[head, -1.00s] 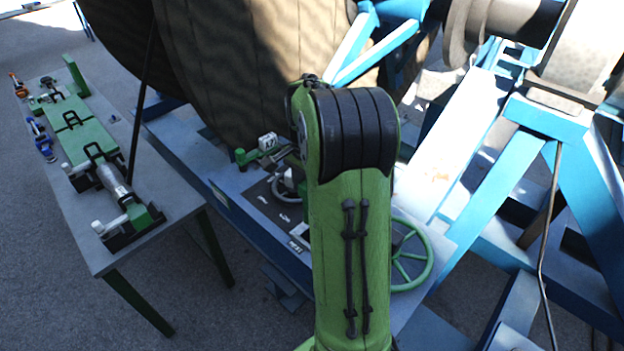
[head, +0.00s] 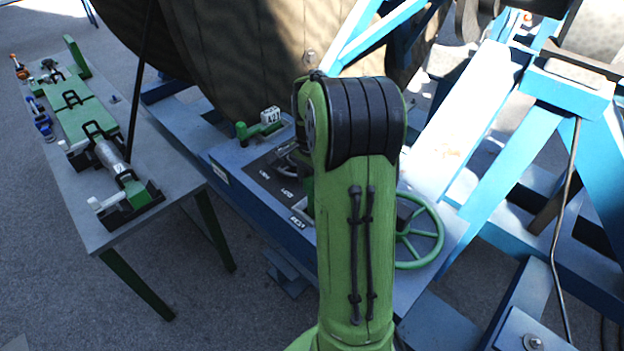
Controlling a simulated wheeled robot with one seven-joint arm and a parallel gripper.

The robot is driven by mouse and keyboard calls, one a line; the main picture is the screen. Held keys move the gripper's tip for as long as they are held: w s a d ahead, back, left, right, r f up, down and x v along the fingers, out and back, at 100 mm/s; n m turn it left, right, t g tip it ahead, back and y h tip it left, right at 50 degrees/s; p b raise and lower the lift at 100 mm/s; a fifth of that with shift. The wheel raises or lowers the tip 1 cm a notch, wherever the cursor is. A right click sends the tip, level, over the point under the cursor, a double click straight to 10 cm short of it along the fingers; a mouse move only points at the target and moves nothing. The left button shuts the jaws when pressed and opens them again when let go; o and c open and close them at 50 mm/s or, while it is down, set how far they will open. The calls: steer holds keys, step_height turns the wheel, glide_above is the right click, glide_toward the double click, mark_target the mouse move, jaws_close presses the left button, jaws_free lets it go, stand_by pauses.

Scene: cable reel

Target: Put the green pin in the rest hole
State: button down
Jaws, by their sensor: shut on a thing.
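The grey control panel (head: 262,184) lies on the blue frame left of my arm. It carries white labels, and the nearest one (head: 298,221) seems to read REST. A narrow green piece (head: 308,192) shows between this label and my arm. It may be the green pin, but my arm covers most of it. I cannot see the rest hole. My gripper is hidden behind my green arm, so I cannot see its fingers or what they touch.
A green lever (head: 243,131) with a white tag (head: 270,116) stands behind the panel. A green handwheel (head: 436,236) is right of my arm. A grey table (head: 172,185) with green tools stands left. The large reel (head: 235,60) and blue frame bound the back.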

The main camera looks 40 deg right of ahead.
mark_target(312, 197)
steer(key=shift+f+b, duration=1.95)
steer(key=shift+f, duration=0.85)
steer(key=shift+r, duration=0.1)
steer(key=c, duration=0.5)
jaws_free()
step_height(312, 197, up, 16)
steer(key=p, duration=0.2)
steer(key=shift+p, duration=0.35)
steer(key=shift+a, duration=0.1)
